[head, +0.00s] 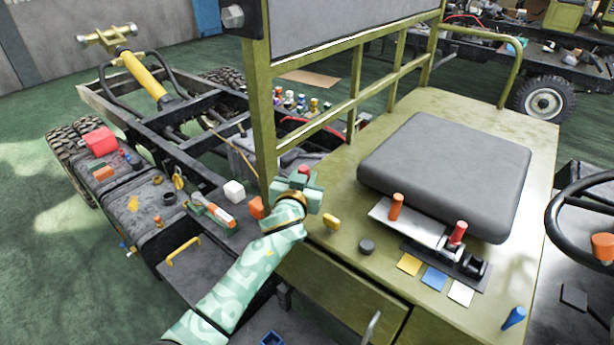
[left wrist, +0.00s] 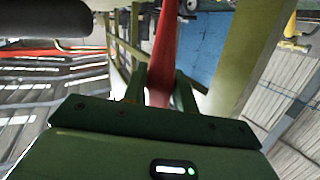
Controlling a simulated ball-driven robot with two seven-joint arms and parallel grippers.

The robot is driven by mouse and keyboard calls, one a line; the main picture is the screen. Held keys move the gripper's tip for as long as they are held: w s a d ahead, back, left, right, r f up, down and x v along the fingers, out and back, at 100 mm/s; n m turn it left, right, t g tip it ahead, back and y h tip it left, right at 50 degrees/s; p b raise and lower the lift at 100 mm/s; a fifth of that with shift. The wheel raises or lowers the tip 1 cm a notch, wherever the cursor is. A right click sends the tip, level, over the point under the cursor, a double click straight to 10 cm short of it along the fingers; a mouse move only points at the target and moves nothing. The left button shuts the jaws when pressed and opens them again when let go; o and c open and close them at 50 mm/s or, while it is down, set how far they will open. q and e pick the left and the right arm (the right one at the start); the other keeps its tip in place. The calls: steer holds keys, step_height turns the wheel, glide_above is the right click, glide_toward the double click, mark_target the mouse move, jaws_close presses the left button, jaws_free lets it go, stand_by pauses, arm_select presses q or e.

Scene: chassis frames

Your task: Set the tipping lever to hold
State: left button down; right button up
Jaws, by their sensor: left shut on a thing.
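My left gripper (head: 304,180) is beside the green upright post, at the left edge of the olive deck. It is shut on a red object (head: 304,170), which shows as a long red tapered shape between the fingers in the left wrist view (left wrist: 164,50). I cannot tell if that object is loose or fixed. On the deck, a red-topped lever (head: 458,232) stands on a dark base beside yellow (head: 409,264), blue (head: 434,278) and white (head: 460,292) squares. An orange-topped handle (head: 396,205) stands on a grey plate. No marking names the tipping lever or its hold position. My right gripper is out of view.
A grey cushion (head: 445,175) lies behind the levers. A black puck (head: 367,246) and yellow knob (head: 331,222) are near my gripper. A green rail frame rises behind it. A steering wheel (head: 580,215) is at the right. An open chassis (head: 190,110) lies left.

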arm_select(q)
steer(key=c, duration=1.1)
jaws_free()
steer(key=shift+s, duration=0.1)
steer(key=shift+s, duration=0.35)
steer(key=s+r, duration=0.1)
steer(key=s, duration=0.4)
steer(key=s+a+p, duration=0.1)
steer(key=s, duration=0.4)
steer(key=s+r, duration=0.1)
steer(key=s, duration=0.4)
steer(key=shift+a+r, duration=0.35)
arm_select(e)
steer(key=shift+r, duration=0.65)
